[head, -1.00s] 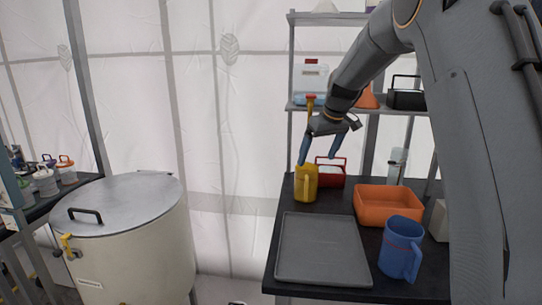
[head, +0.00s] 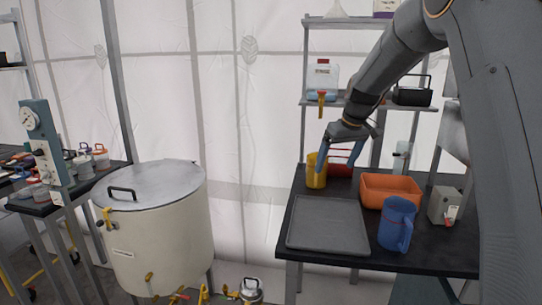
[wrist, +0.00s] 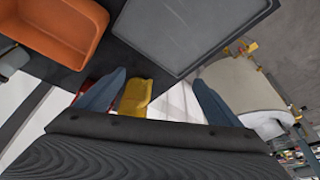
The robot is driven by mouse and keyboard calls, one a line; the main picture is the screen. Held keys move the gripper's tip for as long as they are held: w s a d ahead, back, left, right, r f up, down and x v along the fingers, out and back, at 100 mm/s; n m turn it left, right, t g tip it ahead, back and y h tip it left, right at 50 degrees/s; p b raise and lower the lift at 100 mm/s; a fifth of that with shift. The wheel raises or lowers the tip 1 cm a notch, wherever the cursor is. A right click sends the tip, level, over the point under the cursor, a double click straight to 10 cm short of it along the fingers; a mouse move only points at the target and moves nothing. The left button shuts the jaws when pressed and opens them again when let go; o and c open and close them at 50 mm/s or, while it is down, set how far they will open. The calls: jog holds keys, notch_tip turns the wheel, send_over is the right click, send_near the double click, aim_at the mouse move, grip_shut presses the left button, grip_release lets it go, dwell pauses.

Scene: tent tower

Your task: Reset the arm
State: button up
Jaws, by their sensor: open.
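My gripper (head: 339,155) is open and empty, pointing down above the back left part of the black table. Its two blue fingers are spread wide in the wrist view (wrist: 160,100). In the head view it overlaps the yellow jug (head: 314,172), which stands upright on the table. In the wrist view the yellow jug (wrist: 135,96) shows between the fingers, nearer the left one, and nothing is gripped. My arm reaches down from the upper right.
The table (head: 430,258) also holds a grey tray (head: 328,224), an orange bin (head: 390,190), a blue jug (head: 397,222) and a red container (head: 340,168). A shelf (head: 385,108) stands behind. A large lidded drum (head: 160,240) stands left, with a gap between it and the table.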

jog(key=s+f+m+g, duration=0.1)
jog(key=s+f, duration=0.3)
jog(key=s, duration=0.9)
jog(key=s+a+f+m+g+h, duration=0.1)
jog(key=s+f, duration=0.4)
jog(key=s, duration=0.8)
jog(key=s+f+m+g, duration=0.1)
jog(key=s+f, duration=0.4)
jog(key=s, duration=0.8)
jog(key=shift+a+f+m+h, duration=0.2)
jog(key=shift+a+m+h, duration=0.1)
jog(key=shift+m, duration=0.3)
jog(key=shift+w, duration=0.1)
